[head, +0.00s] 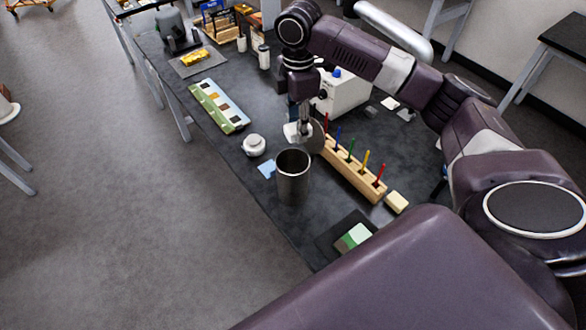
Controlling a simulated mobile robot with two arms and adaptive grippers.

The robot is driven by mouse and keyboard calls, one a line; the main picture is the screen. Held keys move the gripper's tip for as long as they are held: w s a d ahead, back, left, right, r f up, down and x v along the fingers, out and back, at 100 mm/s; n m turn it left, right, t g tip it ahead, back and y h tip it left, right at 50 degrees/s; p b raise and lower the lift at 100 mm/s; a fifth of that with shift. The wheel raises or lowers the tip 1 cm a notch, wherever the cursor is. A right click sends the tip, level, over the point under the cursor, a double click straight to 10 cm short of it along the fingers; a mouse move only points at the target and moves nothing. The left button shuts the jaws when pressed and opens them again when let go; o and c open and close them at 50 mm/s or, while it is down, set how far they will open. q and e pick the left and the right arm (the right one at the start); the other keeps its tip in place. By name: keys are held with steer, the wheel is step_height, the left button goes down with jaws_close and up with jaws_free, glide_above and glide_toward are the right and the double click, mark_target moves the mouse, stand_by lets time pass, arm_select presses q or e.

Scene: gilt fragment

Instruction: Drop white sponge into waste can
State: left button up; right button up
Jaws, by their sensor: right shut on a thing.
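The waste can (293,184) is a grey metal cylinder with an open top, standing upright near the front edge of the dark table (222,152). My right gripper (301,129) points down just behind the can's rim. It is shut on a small white piece that looks like the white sponge (291,132). The fingers partly hide the sponge, and in this picture it appears just above the can's far rim. My left gripper is not in view.
A wooden rack with coloured pegs (352,172) stands right of the can. A pale block (397,202) lies at its end. A round white object (254,145) and a blue sheet (267,169) lie left of the can. A white box (345,93) stands behind.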

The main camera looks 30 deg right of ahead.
step_height(320, 180, down, 3)
steer(key=shift+f, duration=0.15)
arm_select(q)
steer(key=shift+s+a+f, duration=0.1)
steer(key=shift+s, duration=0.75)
arm_select(e)
steer(key=shift+f, duration=0.55)
steer(key=o, duration=1.1)
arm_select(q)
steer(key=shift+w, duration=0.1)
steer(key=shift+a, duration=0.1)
arm_select(e)
steer(key=shift+r, duration=0.2)
step_height(320, 180, up, 12)
steer(key=shift+f, duration=0.15)
steer(key=shift+f, duration=0.1)
